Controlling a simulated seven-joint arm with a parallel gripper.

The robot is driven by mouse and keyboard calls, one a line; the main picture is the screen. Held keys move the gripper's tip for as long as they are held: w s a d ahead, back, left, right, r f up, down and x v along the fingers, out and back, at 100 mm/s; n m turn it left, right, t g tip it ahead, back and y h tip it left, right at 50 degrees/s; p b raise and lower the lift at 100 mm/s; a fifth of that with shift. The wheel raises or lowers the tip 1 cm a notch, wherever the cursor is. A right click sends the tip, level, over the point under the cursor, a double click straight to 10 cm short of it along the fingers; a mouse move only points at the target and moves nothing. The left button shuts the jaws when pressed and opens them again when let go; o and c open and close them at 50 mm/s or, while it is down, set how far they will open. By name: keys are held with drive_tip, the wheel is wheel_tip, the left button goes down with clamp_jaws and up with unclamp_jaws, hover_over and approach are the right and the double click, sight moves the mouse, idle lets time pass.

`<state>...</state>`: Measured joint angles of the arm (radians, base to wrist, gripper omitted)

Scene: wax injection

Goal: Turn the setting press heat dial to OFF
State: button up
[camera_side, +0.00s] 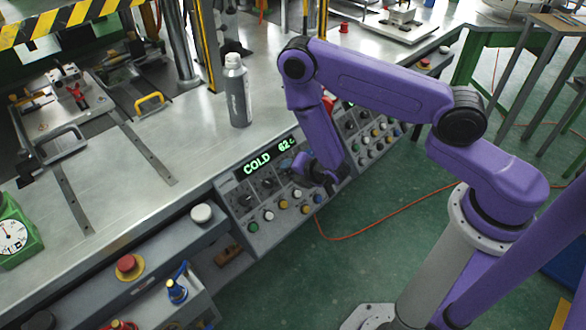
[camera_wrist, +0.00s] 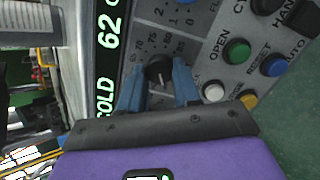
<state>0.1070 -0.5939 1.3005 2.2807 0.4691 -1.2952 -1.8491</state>
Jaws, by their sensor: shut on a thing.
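The control panel (camera_side: 262,196) carries a lit green display (camera_side: 268,158) reading COLD 62; the display (camera_wrist: 109,45) also shows sideways in the wrist view. A black dial (camera_wrist: 158,72) with a ring of numbers, about 65 to 85, sits beside the display. Its pale pointer mark is towards the top of the picture; I cannot read an OFF mark. My gripper (camera_wrist: 157,82) has its two blue fingers on either side of this dial and is shut on it. In the side view my gripper (camera_side: 300,168) is at the panel and hides the dial.
Another numbered dial (camera_wrist: 178,4) is just above. Green (camera_wrist: 236,51), blue (camera_wrist: 274,66) and white (camera_wrist: 213,91) buttons lie close to the right finger. A grey bottle (camera_side: 238,92) stands on the bench behind the panel. A second panel (camera_side: 368,130) is to the right.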

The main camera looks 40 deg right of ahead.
drive_tip(key=o, duration=1.1)
drive_tip(key=shift+c, duration=0.2)
drive_tip(key=shift+s, duration=0.1)
drive_tip(key=v, duration=1.7)
drive_tip(key=shift+s+r, duration=0.1)
idle(0.4)
